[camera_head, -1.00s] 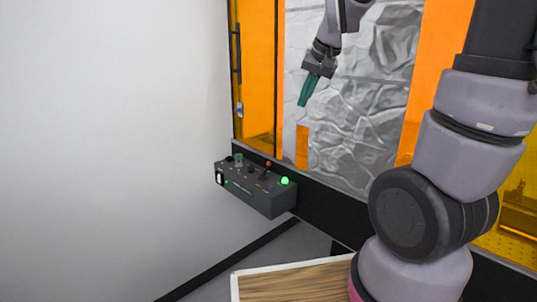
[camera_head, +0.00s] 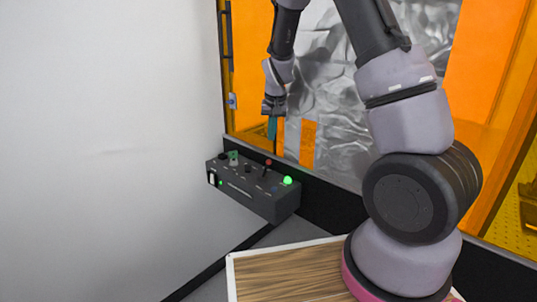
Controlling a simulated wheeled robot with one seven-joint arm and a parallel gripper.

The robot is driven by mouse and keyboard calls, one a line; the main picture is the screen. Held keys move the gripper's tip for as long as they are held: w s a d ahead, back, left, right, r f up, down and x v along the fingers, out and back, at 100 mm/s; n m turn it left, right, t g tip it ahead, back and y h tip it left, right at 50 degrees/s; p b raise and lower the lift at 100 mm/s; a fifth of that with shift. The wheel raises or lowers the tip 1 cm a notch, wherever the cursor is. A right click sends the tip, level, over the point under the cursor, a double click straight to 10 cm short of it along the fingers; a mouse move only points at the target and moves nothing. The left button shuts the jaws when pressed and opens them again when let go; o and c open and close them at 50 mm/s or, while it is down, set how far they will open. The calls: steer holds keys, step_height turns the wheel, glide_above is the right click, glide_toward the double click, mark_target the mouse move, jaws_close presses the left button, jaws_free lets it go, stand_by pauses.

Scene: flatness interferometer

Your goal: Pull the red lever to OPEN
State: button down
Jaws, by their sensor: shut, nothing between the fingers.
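The red lever (camera_head: 268,162) is a small red knob on a short stem, standing on top of the dark control box (camera_head: 255,192) at the centre left. Any OPEN marking is too small to read. My gripper (camera_head: 272,130), with teal fingers, points down just above and slightly right of the red knob. The fingers look shut and hold nothing. A gap shows between the fingertips and the knob, though the depth between them is hard to judge.
A lit green button (camera_head: 287,180) sits at the box's right end. A green knob (camera_head: 233,156) and several small dark controls stand on its left part. Orange panels (camera_head: 490,60) and a crinkled silver sheet (camera_head: 335,90) rise behind. A white wall (camera_head: 100,130) fills the left.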

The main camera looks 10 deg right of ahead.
mark_target(266, 169)
steer(key=x, duration=1)
steer(key=shift+a+r, duration=0.1)
stand_by(0.5)
steer(key=shift+s+r+h, duration=0.1)
steer(key=shift+s+h, duration=0.1)
steer(key=shift+h, duration=0.1)
